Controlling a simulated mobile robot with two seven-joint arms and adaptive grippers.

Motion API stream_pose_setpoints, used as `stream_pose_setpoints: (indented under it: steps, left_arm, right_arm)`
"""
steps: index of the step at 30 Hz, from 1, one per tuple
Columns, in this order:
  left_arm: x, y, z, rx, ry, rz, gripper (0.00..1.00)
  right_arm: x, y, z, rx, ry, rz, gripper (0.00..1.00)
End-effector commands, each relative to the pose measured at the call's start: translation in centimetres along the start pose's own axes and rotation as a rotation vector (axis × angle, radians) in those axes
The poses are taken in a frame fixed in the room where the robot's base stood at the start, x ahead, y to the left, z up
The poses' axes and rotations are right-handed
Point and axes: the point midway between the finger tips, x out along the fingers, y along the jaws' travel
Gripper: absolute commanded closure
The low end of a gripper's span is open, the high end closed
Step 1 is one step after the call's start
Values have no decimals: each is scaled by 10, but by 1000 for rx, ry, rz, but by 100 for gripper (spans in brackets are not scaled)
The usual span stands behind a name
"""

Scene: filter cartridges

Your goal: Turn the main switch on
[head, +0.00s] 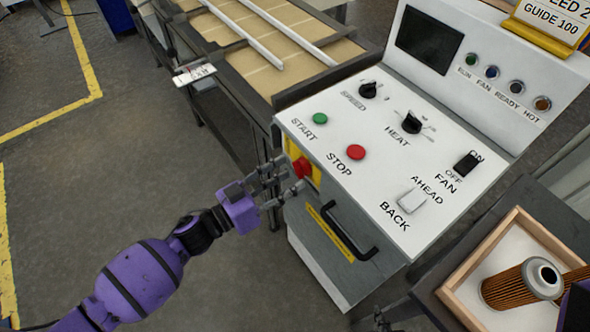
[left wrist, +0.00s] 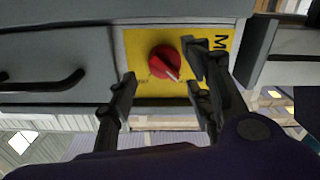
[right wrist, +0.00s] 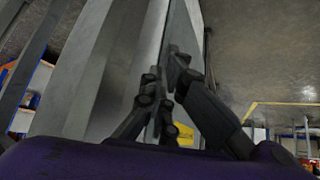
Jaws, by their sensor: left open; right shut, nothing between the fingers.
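The main switch is a red rotary knob (head: 302,168) on a yellow plate (head: 316,174) on the left side of the control cabinet's front. In the left wrist view the knob (left wrist: 164,61) is round, with a white pointer line slanting to the lower right. The small lettering around it is not clearly legible. My left gripper (head: 291,178) is open in front of the knob, with its fingers on either side of it in the left wrist view (left wrist: 163,80). Contact cannot be made out. My right gripper (right wrist: 163,88) is shut and empty, low beside a grey surface.
The cabinet's sloping panel (head: 335,185) carries a green start button (head: 320,118), a red stop button (head: 356,152), dials and rocker switches. A black handle (head: 350,240) juts out beside the main switch. A wooden tray (head: 456,291) with a filter cartridge (head: 522,284) stands at right.

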Motion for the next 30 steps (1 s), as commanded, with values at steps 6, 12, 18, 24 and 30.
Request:
stream_pose_setpoints:
  steps: [6,12,18,24,30]
  left_arm:
    - [28,0,-1,2,1,-1,54]
    - [33,0,0,2,-1,-1,54]
    - [33,0,0,2,-1,-1,59]
    - [33,0,0,1,0,-1,85]
    - [33,1,0,4,0,1,95]
  right_arm:
    - [2,0,-18,-5,31,-4,100]
    - [2,-1,-22,-5,37,-4,100]
    - [2,-1,-21,-5,36,-5,100]
    - [1,-1,-20,-5,34,-5,100]
    - [1,-1,-19,-4,32,-5,100]
